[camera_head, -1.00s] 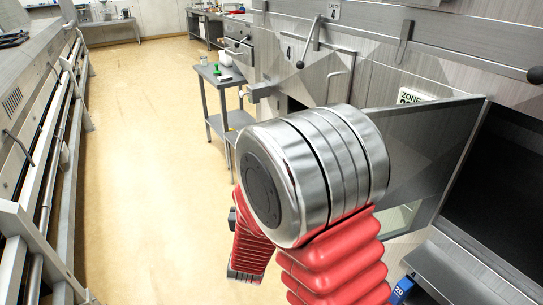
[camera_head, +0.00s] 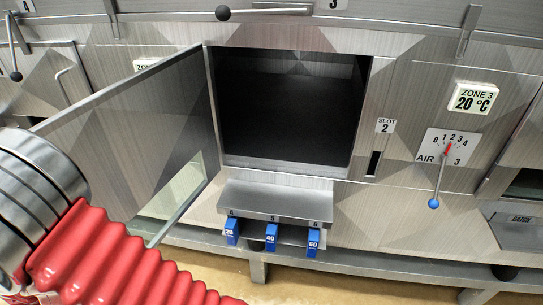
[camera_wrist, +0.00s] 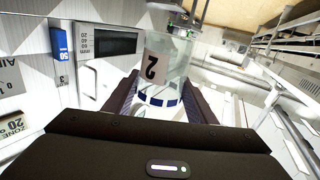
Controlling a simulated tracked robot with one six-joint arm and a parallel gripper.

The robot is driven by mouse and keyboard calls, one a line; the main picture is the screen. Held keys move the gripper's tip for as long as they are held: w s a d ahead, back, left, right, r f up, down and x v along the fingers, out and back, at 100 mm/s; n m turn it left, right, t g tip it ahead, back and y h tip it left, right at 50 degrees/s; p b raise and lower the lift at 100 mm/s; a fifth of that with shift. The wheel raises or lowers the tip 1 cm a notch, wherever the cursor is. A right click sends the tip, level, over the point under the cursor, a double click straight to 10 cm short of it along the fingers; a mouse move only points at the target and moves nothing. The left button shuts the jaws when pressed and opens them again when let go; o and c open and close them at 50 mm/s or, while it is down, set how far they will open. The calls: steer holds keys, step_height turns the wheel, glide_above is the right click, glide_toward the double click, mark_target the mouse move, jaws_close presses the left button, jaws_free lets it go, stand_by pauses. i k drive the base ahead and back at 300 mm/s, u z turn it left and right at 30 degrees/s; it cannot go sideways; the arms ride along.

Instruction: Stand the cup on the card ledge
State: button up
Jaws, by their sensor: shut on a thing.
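The cup (camera_wrist: 165,68) is clear, with a label marked 2 and a blue dashed band near the end closest to my palm. My gripper (camera_wrist: 160,92) is shut on it in the wrist view, one dark finger on each side. A steel ledge (camera_head: 278,201), which looks like the card ledge, juts out below the dark hood opening in the head view. It is marked 4, 5 and 6, with blue cards (camera_head: 271,237) along its front. My gripper and the cup are outside the head view, so their distance from this ledge cannot be told.
A hinged door (camera_head: 150,140) stands open left of the dark opening (camera_head: 290,105). A blue card marked 50 (camera_wrist: 62,42) shows in the wrist view.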

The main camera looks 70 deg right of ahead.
mark_target(525, 239)
steer(key=u, duration=0.2)
steer(key=k, duration=2.55)
steer(key=z, duration=0.2)
